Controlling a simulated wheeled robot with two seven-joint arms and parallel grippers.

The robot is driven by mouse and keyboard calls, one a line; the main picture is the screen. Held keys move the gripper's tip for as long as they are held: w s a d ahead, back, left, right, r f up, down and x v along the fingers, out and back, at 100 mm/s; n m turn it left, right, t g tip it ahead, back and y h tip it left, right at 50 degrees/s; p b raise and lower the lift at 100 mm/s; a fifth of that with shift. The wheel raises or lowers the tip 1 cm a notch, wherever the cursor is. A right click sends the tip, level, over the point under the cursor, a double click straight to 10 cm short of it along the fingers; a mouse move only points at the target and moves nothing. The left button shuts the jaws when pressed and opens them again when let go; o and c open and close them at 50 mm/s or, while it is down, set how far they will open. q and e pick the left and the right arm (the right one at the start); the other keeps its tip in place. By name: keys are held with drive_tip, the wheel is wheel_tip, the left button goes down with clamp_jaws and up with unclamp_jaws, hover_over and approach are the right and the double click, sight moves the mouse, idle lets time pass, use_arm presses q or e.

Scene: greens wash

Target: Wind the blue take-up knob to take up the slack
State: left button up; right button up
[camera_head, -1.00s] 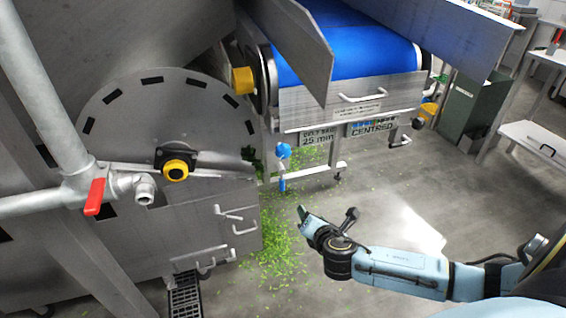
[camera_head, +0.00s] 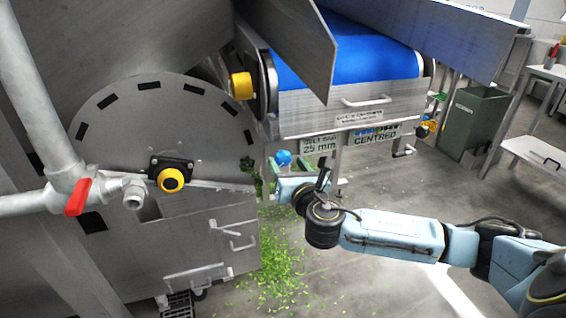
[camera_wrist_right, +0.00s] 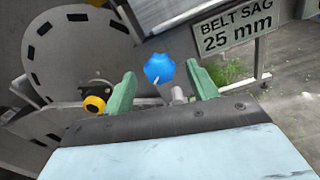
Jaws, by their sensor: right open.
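The blue take-up knob (camera_head: 284,157) stands below the conveyor's left end, at the left of the belt sag sign. In the right wrist view the knob (camera_wrist_right: 159,69) has a lobed rim and a pale mark, and sits between and beyond the two green fingertips. My right gripper (camera_wrist_right: 160,92) is open and its fingers do not touch the knob in that view. In the head view my right gripper (camera_head: 277,186) is just below the knob, and its fingers are hard to make out. My left gripper is not in view.
The blue belt (camera_head: 365,50) runs above the knob. A sign (camera_head: 318,147) reads belt sag 25 mm. Green scraps (camera_head: 268,265) lie on the floor.

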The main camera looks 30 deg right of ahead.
sight(285, 161)
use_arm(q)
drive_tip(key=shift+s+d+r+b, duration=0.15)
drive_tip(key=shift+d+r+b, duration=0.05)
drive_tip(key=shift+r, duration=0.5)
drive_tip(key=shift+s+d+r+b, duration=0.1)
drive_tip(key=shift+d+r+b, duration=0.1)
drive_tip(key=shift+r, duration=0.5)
use_arm(e)
drive_tip(key=shift+x, duration=1.95)
drive_tip(key=shift+c, duration=0.5)
drive_tip(key=c, duration=0.9)
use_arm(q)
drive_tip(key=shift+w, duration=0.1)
use_arm(e)
drive_tip(key=shift+m, duration=0.3)
